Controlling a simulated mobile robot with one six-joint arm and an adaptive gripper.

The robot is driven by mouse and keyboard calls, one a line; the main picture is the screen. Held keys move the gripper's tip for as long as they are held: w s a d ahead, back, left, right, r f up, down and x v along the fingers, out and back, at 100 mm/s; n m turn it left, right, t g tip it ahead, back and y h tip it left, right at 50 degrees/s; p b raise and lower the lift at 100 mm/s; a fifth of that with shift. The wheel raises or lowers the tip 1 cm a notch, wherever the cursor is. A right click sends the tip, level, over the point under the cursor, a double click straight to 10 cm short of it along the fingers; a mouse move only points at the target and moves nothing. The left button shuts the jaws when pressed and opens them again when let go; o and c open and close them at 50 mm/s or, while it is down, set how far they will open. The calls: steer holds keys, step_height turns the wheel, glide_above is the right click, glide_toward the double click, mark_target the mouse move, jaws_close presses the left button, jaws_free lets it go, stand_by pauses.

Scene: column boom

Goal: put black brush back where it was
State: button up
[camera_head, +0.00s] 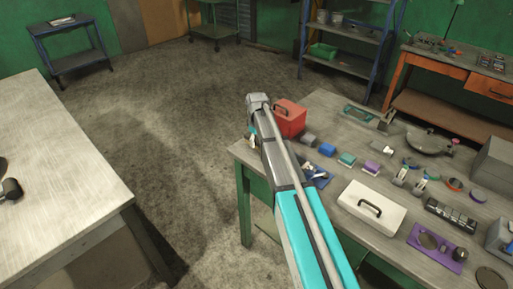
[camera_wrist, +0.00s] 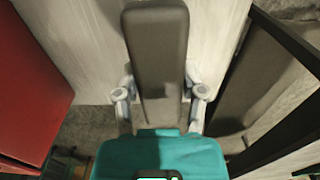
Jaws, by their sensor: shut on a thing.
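A long dark grey block with rounded corners, which looks like the black brush (camera_wrist: 158,45), is held between the fingers of my gripper (camera_wrist: 161,95) in the wrist view. The pale finger links close on it from both sides. Its far end points to the top of the picture, over a pale surface. In the head view my arm reaches to the near left corner of the right workbench (camera_head: 330,215), beside the red toolbox (camera_head: 291,119). The arm mostly hides the gripper and brush there. The toolbox side also shows at left in the wrist view (camera_wrist: 30,90).
A dark cylinder (camera_head: 309,139), a blue block (camera_head: 327,150), a teal block (camera_head: 347,159) and a purple block (camera_head: 372,167) stand right of the toolbox. A white case (camera_head: 371,207) sits nearer. Another bench (camera_head: 55,160) is at left, with open floor between.

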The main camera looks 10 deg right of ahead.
steer(key=shift+f+b, duration=0.55)
steer(key=shift+f, duration=0.3)
steer(key=shift+f, duration=0.2)
steer(key=o, duration=1)
steer(key=shift+r, duration=0.1)
steer(key=shift+r, duration=0.15)
step_height(320, 180, up, 12)
steer(key=p, duration=1.2)
steer(key=shift+s, duration=0.1)
steer(key=s+m, duration=0.2)
steer(key=s, duration=0.7)
steer(key=s+m, duration=0.2)
steer(key=s, duration=0.8)
steer(key=s+m, duration=0.3)
steer(key=s, duration=0.7)
steer(key=shift+a, duration=0.1)
